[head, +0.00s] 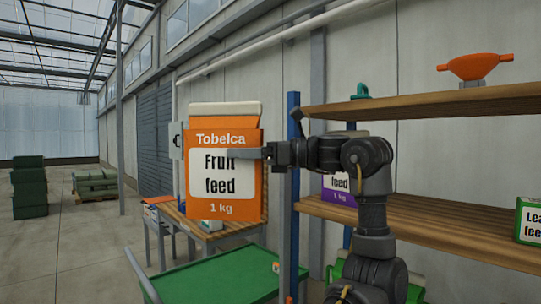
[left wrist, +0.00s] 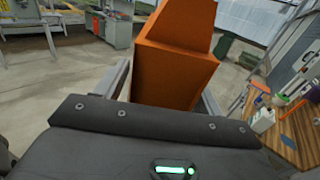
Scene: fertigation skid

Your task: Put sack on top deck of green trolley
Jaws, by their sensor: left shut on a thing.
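The sack (head: 225,138) is orange with a cream top and a white "Fruit feed" label, marked Tobelca, 1 kg. My left gripper (head: 262,154) is shut on it at its right side and holds it upright in the air. In the left wrist view the sack (left wrist: 175,75) is between the two fingers. The green trolley (head: 205,281) shows its flat green top deck at the bottom of the head view, lower in the picture than the sack. Most of the deck in view is bare. My right gripper is in neither view.
A wooden bench (head: 232,229) with small items stands behind the sack. Wooden shelves (head: 450,101) at the right hold an orange funnel (head: 475,67), a purple pack (head: 340,188) and a green pack (head: 529,222). A blue post (head: 294,205) stands near my arm. Dark green crates (head: 29,188) stand far left.

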